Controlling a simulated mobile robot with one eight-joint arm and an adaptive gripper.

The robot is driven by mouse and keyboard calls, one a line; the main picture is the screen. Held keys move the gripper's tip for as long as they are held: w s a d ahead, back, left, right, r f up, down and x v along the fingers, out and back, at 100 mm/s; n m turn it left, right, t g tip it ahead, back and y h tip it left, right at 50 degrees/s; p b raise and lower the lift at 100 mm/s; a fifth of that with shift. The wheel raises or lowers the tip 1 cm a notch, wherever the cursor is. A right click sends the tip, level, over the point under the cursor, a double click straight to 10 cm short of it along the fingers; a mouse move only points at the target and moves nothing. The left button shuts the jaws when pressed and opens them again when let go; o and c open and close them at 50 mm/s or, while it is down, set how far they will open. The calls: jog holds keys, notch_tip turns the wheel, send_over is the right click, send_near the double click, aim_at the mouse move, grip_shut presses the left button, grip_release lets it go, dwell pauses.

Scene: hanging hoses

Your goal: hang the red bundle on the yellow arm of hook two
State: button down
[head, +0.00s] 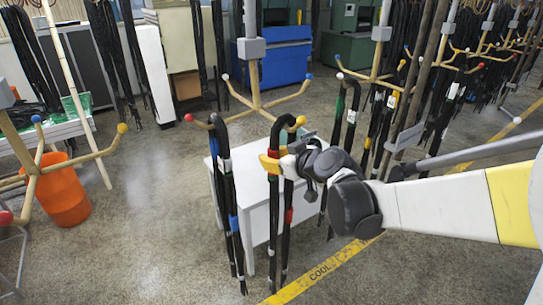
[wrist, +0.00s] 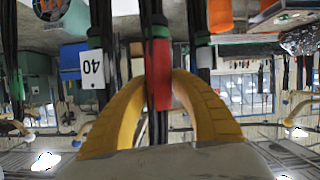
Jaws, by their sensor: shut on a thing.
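My gripper (head: 272,164) is shut on the red bundle (head: 273,215), a dark hose bundle with a red band, just below its top loop. In the wrist view its yellow fingers (wrist: 163,88) close around the red band (wrist: 161,70). The bundle hangs upright. Its loop appears around the front right arm of the centre hook stand (head: 256,85), just inside the yellow tip (head: 301,120). I cannot tell whether the loop bears on the arm. No hook number is readable.
Another bundle with a blue band (head: 233,222) hangs on the red-tipped arm at left. A white table (head: 255,215) stands behind the bundles. More hung bundles (head: 350,110) are close at right. An orange bin (head: 63,195) is at left; the floor between is clear.

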jog(key=c, duration=1.1)
grip_release()
jog(key=shift+o, duration=0.2)
jog(key=shift+s+d, duration=0.1)
jog(key=v, duration=1.1)
jog(key=s+d+f+m+g+h+b, duration=0.1)
jog(key=s+d+f+b, duration=0.3)
jog(key=f+b, duration=0.5)
jog(key=s+d+f+m+g+h+b, duration=0.1)
jog(key=s+d+f+m+h+b, duration=0.3)
jog(key=s+f+b, duration=0.5)
jog(key=s+d+f+m+g+h+b, duration=0.2)
jog(key=s+d+f+b, duration=0.4)
jog(key=f, duration=1.1)
jog(key=s+m+b, duration=0.1)
jog(key=b, duration=0.2)
jog(key=shift+s+f+b, duration=0.2)
jog(key=shift+f+b, duration=0.2)
jog(key=shift+a, duration=0.1)
